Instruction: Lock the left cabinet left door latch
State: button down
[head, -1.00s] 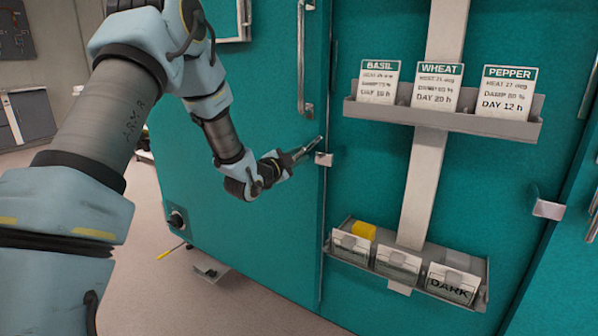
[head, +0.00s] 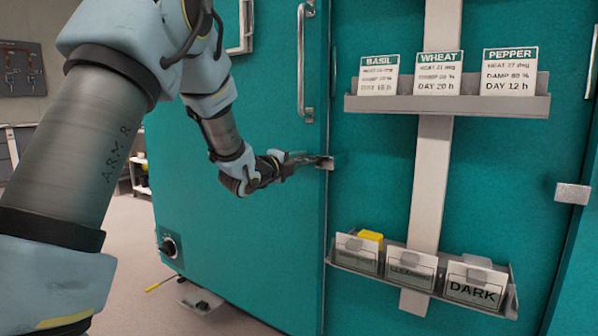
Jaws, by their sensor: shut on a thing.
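The left cabinet's teal door (head: 260,230) is closed, with a tall metal handle (head: 301,65) near its right edge. A small metal latch (head: 325,163) sits at that edge, below the handle. My gripper (head: 318,160) reaches in from the left, its fingers level and pointing right. The fingertips are at the latch and shut on it, partly covering it. The exact grip on the latch is too small to see clearly.
An upper rack (head: 445,105) holds the BASIL, WHEAT and PEPPER cards. Another metal latch (head: 572,193) is at the right. A dial (head: 169,245) is low on the cabinet side. Floor is open at lower left.

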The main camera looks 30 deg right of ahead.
jog(key=shift+m, duration=0.3)
jog(key=c, duration=0.7)
grip_release()
jog(key=v, duration=1.1)
jog(key=shift+w, duration=0.1)
